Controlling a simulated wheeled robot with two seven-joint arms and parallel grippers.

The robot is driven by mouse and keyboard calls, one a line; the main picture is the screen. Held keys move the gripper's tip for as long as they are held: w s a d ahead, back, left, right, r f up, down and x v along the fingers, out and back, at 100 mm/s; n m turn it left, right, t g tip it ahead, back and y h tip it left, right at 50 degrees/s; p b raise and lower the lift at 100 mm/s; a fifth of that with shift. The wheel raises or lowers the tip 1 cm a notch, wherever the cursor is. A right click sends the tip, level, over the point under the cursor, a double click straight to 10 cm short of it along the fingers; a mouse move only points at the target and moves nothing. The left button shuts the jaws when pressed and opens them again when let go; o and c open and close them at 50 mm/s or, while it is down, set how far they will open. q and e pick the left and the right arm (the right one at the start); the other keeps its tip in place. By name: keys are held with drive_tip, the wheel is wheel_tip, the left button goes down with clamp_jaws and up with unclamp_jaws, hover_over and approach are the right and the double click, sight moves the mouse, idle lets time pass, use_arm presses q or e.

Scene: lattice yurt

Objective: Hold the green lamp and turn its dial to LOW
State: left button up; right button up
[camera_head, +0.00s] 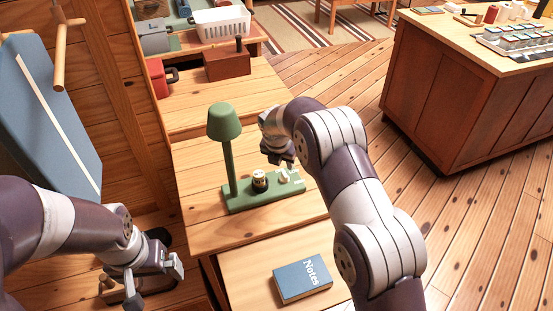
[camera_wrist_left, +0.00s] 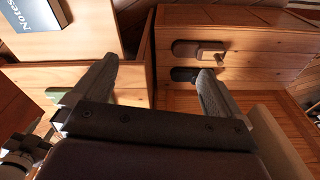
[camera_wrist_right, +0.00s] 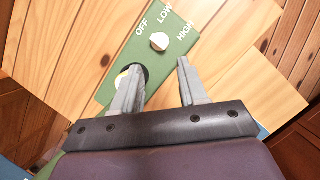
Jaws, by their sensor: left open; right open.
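The green lamp (camera_head: 224,124) stands upright on the wooden table, its green base (camera_head: 235,202) flat on the top. A white dial (camera_wrist_right: 159,41) sits on the base between printed OFF, LOW and HIGH; I cannot tell which its pointer faces. A dark and yellow round item (camera_head: 259,180) is on the base, partly hidden by a finger in the right wrist view. My right gripper (camera_wrist_right: 159,66) is open and empty above the base near the dial. My left gripper (camera_head: 157,283) is open and empty, low left of the table, apart from the lamp.
A blue Notes book (camera_head: 303,279) lies on the lower surface in front. A blue board (camera_head: 45,120) hangs at left. A wooden counter (camera_head: 440,95) stands at right.

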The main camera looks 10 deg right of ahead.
use_arm(q)
drive_tip(key=shift+w+a+f, duration=0.15)
drive_tip(key=shift+w+a, duration=0.1)
drive_tip(key=shift+a, duration=0.1)
drive_tip(key=c, duration=0.8)
drive_tip(key=w+f+m+t, duration=0.2)
drive_tip(key=w+f+m, duration=0.2)
drive_tip(key=w+f, duration=1)
drive_tip(key=w+d+m+t+h, duration=0.1)
drive_tip(key=w, duration=0.1)
drive_tip(key=w+d+f+t+h, duration=0.1)
drive_tip(key=w+d+h, duration=0.1)
drive_tip(key=w, duration=0.1)
drive_tip(key=w+d+f+m+t+h, duration=0.1)
drive_tip(key=w+d+t, duration=0.1)
drive_tip(key=w, duration=0.1)
drive_tip(key=shift+w+d+m+h, duration=0.2)
drive_tip(key=shift+d+m+h, duration=0.1)
drive_tip(key=shift+h, duration=0.1)
drive_tip(key=w+d+r+m+t+h, duration=0.2)
drive_tip(key=w+d+r+h, duration=0.1)
drive_tip(key=d+r+h, duration=0.3)
drive_tip(key=shift+y, duration=0.7)
drive_tip(key=x, duration=1.2)
drive_tip(key=shift+w+a+r, duration=0.15)
drive_tip(key=shift+w+r, duration=0.15)
drive_tip(key=shift+r, duration=0.05)
